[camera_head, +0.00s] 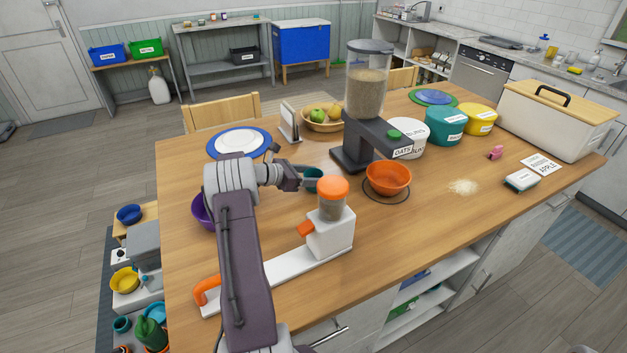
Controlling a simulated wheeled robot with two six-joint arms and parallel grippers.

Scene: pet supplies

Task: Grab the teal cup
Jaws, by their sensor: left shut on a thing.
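The teal cup (314,182) is on the wooden table, behind the orange-lidded grinder-like device; its left side is partly hidden by my gripper. My left gripper (303,179) reaches in from the left and is shut on the cup. Whether the cup touches the table or is lifted a little, I cannot tell. My right gripper is not in view.
The white device (330,238) with an orange lid stands close in front of the cup. An orange bowl (388,178) and a grain dispenser (368,90) are to the right. A purple bowl (201,212) is partly behind my arm.

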